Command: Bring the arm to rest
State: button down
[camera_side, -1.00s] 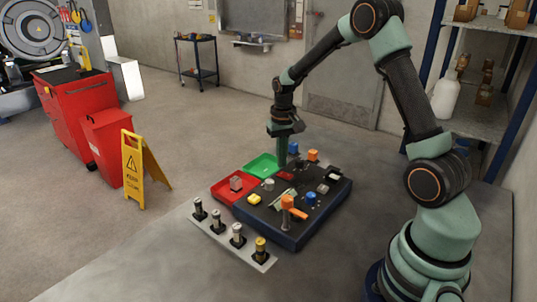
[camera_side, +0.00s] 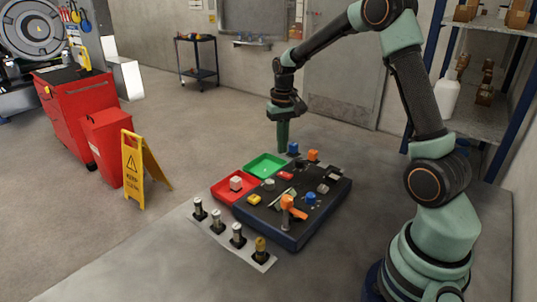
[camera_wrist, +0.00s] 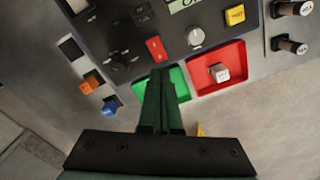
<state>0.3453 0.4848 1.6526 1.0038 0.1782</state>
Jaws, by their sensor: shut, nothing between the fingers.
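My gripper (camera_side: 283,149) hangs pointing down above the far edge of the dark control panel (camera_side: 290,232), near the green tray, with its fingers together and empty. In the wrist view my gripper (camera_wrist: 163,75) shows shut in front of the green tray (camera_wrist: 178,82), hiding part of it. The green tray (camera_side: 265,166) looks empty in the side view. My arm is raised and bent, clear of the panel.
The red tray (camera_side: 222,185) holds a pale block (camera_side: 236,183). Several knobbed posts stand on a strip (camera_side: 216,232) in front. A blue block (camera_side: 293,149) is close to my gripper.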

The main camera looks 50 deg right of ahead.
jog(key=s+a+r+n+t, duration=0.5)
jog(key=s+a+r, duration=0.7)
jog(key=a, duration=0.3)
jog(key=shift+s+r+n+t, duration=0.3)
jog(key=shift+s+n, duration=0.2)
jog(key=shift+s, duration=0.4)
jog(key=shift+a, duration=0.1)
